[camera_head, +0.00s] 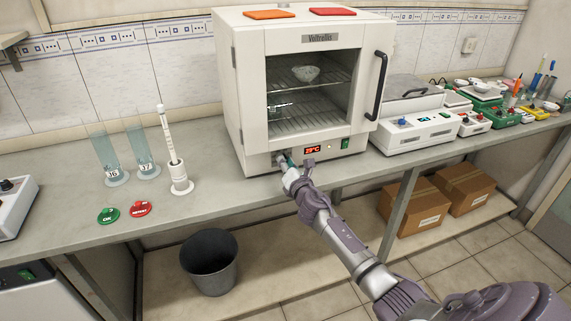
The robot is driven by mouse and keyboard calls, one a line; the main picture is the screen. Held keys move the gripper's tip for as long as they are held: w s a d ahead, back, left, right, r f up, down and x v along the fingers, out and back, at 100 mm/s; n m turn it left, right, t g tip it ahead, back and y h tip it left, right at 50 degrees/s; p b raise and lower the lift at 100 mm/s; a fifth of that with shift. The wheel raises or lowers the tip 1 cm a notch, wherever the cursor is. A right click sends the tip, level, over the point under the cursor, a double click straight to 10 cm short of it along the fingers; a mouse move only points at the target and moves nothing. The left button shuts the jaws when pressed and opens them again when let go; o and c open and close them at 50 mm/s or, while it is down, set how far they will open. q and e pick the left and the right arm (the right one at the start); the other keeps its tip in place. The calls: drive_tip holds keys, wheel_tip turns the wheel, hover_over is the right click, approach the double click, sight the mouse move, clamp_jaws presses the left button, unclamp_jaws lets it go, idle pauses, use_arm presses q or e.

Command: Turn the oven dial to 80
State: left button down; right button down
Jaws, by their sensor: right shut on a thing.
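The white oven (251,100) stands on the bench with its door shut. A small white bowl (306,73) shows through its window on the upper rack. A red display (313,150) on the lower front panel shows a short reading ending in °C, too small to read surely. My right gripper (284,160) reaches up from the lower right to the panel, just left of the display. It is shut on the oven dial, which its fingers mostly hide. The dial's setting cannot be seen. My left gripper is not in view.
Two clear tubes (104,150) and a white stand with a rod (178,172) are left of the oven. Green (108,215) and red (140,208) discs lie before them. A white instrument (418,130) stands to the right. A bin (209,262) and boxes (415,205) are below.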

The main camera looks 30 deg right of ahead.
drive_tip(key=m, duration=0.4)
drive_tip(key=shift+f+m+b, duration=0.1)
drive_tip(key=shift+m+b, duration=0.2)
drive_tip(key=m, duration=0.4)
drive_tip(key=shift+m, duration=0.3)
drive_tip(key=m, duration=0.3)
drive_tip(key=shift+f+m, duration=0.1)
drive_tip(key=shift+m, duration=0.2)
drive_tip(key=m, duration=0.4)
drive_tip(key=shift+m, duration=0.3)
drive_tip(key=m+p, duration=0.1)
drive_tip(key=m, duration=0.3)
drive_tip(key=shift+f+m, duration=0.1)
drive_tip(key=shift+m, duration=0.2)
drive_tip(key=m+p, duration=0.1)
drive_tip(key=m, duration=0.3)
drive_tip(key=shift+a, duration=0.1)
drive_tip(key=m, duration=0.5)
drive_tip(key=shift+a+m, duration=0.1)
drive_tip(key=shift+m, duration=2.1)
